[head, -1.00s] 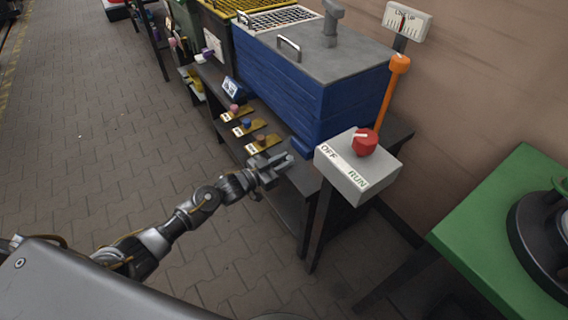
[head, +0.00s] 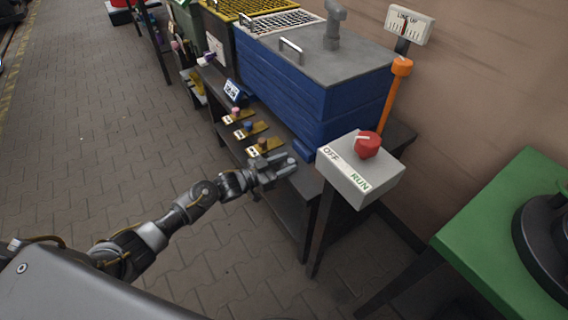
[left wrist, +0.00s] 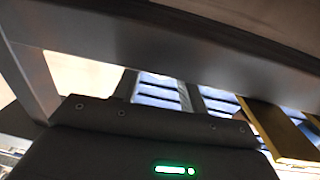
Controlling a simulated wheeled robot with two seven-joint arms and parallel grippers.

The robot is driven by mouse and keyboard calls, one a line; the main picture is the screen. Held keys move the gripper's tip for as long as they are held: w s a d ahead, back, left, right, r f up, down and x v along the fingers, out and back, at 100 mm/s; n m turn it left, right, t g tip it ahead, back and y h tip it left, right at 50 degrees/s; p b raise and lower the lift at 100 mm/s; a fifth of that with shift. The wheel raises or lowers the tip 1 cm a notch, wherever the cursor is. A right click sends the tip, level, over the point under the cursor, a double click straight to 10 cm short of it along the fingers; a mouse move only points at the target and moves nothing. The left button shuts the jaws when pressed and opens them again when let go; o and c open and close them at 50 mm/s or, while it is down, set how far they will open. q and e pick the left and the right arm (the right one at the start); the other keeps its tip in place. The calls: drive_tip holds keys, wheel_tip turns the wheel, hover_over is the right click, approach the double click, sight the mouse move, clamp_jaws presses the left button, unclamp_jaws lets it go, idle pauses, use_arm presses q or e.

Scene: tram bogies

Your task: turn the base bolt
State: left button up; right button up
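My left gripper (head: 280,166) is in the head view, at the front edge of the dark bench and close to the nearest brass plate. Its two fingers look slightly apart with nothing between them. Several brass plates with small coloured knobs lie along the bench edge: a brown knob (head: 262,141), a blue knob (head: 248,126) and a pink knob (head: 235,110). I cannot tell which part, if any, is the base bolt. The left wrist view shows dark beams and a dark housing with a green light (left wrist: 175,170), but no fingers. My right gripper is not in view.
A blue box (head: 310,85) stands on the bench (head: 285,195). Right of the gripper is a grey OFF/RUN box (head: 350,182) with a red knob (head: 367,144) and an orange lever (head: 394,95). A green table (head: 480,235) stands at right. The paved floor at left is clear.

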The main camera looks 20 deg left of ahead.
use_arm(q)
drive_tip(key=v, duration=1)
drive_tip(key=shift+s+a+p, duration=0.25)
drive_tip(key=shift+s+p, duration=0.05)
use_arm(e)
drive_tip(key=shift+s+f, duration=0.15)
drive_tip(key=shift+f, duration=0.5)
